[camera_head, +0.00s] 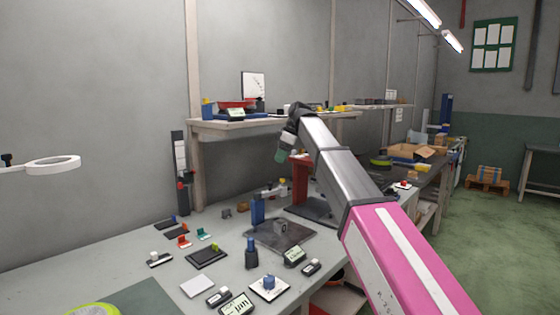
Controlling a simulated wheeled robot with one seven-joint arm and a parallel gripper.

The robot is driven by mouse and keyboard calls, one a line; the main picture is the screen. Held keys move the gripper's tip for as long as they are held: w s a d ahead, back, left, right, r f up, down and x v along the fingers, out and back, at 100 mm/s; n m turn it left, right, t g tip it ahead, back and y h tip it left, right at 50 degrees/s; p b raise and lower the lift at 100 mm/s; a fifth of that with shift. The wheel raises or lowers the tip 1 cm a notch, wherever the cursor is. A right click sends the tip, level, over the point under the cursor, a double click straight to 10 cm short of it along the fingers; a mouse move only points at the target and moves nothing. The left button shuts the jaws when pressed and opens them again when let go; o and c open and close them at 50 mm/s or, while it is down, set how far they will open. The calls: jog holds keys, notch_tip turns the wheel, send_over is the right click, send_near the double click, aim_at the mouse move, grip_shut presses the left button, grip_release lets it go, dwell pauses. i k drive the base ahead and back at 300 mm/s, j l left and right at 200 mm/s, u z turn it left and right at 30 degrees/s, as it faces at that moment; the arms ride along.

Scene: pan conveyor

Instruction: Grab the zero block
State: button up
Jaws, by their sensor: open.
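My gripper (281,155) hangs at the far end of my arm, above the back part of the bench, pointing down. It is open, and nothing shows held in it; its fingers are small and hard to make out. No block can be read as marked zero from here. A small grey block (281,226) sits on a dark flat plate (265,238) beside a blue upright stand (257,209). A white square piece with a blue knob (269,287) lies nearer the front. My gripper is above and apart from all of these.
The grey bench (135,272) carries several small gauges and tools, including a display unit (235,305) and a dark tray (207,256). A red stand (301,182) rises behind the plate. A shelf (225,126) runs above the back. The bench's left part is mostly clear.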

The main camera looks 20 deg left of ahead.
aim_at(280, 225)
jog(key=k+l, duration=0.8)
